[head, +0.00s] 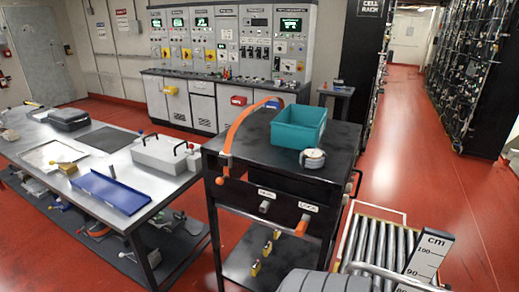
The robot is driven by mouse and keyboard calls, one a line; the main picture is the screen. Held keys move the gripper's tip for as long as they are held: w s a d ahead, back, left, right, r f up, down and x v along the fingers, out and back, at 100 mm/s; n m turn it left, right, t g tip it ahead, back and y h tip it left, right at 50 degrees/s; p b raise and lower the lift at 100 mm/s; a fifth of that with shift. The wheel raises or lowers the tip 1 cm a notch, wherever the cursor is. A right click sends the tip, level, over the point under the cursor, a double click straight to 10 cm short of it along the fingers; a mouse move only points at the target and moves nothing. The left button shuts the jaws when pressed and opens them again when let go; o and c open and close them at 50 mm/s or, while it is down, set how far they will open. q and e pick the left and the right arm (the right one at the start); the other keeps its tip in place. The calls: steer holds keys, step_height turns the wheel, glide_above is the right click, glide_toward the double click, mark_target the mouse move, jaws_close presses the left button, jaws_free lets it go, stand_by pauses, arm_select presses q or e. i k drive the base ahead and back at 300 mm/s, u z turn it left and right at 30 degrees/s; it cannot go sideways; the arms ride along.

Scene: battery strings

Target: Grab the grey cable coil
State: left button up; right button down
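I cannot make out a grey cable coil for certain. A small round whitish-grey thing (313,157) sits on the black cart's top, in front of a teal bin; it is too small to tell whether it is a coil. A grey ribbed rounded shape (330,283) is cut off by the bottom edge, and I cannot tell what it is. Neither of my grippers shows in the head view.
The black cart (262,165) carries the teal bin (299,127) and a curved orange strip (242,122). A metal workbench (170,210) with a blue tray (110,191) stands left. A roller conveyor (375,248) is at lower right. Red floor (420,150) is open beyond.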

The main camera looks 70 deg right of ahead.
mark_target(310, 158)
steer(key=i, duration=1.45)
steer(key=z, duration=4.4)
